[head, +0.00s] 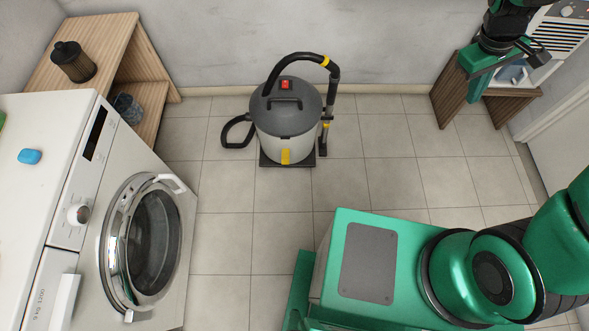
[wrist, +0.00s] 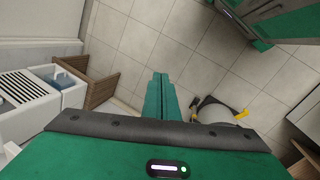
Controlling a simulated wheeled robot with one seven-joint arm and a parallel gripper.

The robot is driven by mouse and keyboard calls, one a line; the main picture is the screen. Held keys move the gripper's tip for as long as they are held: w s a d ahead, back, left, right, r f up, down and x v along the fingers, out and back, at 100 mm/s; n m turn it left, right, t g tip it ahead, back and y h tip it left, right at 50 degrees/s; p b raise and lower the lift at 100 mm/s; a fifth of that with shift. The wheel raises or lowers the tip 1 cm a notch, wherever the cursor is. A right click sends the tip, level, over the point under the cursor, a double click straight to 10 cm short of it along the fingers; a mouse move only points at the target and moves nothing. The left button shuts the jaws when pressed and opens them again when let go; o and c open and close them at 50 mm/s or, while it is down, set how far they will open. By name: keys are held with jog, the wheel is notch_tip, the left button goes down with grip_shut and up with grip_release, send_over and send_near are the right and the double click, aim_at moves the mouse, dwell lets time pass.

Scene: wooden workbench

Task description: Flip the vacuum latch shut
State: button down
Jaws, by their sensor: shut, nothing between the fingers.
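The vacuum (head: 290,128) stands on the tiled floor in the middle of the head view, with a grey lid and a pale drum. Its yellow latch (head: 285,156) shows low on the front of the drum, below the lid. My gripper (head: 474,94) is at the upper right, well apart from the vacuum, above a wooden stand. Its green fingers are shut and empty. In the wrist view the fingers (wrist: 159,82) point up the picture, and the vacuum (wrist: 212,112) is to their right, partly hidden by my gripper's body. A yellow part shows on its right side.
A white washing machine (head: 125,235) stands at the left, beside a wooden shelf (head: 115,55) holding a dark filter (head: 73,62). The wooden stand (head: 447,92) at the right bears a white appliance (head: 555,40). The tiles between vacuum and stand are clear. A black hose arches over the vacuum.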

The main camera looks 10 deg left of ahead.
jog(key=w+a+f+n+t+h, duration=0.1)
jog(key=w+a+f+n, duration=0.3)
jog(key=a+f, duration=0.3)
jog(key=w+a+f+n+t, duration=0.1)
jog(key=w+a+f+n, duration=0.2)
jog(key=a+f+n, duration=0.45)
jog(key=s+a+f+n+t, duration=0.1)
jog(key=a+f+n, duration=0.1)
jog(key=a+f, duration=0.45)
jog(key=s+a+f+n+t, duration=0.1)
jog(key=a+f+n+t, duration=0.2)
jog(key=a, duration=0.6)
jog(key=s+a+f+n+y, duration=0.2)
jog(key=s+a+f+n, duration=0.3)
jog(key=f, duration=0.4)
jog(key=s+a+f+n+y, duration=0.2)
jog(key=s+a+f+n, duration=0.3)
jog(key=s+f, duration=0.2)
jog(key=s+a+f+n+t+y, duration=0.1)
jog(key=s+a+f+n, duration=0.3)
jog(key=f, duration=0.7)
jog(key=shift+s+a+f+n+y, duration=0.15)
jog(key=shift+s+a+n+y, duration=0.3)
jog(key=shift+s+n, duration=0.5)
jog(key=shift+w, duration=0.1)
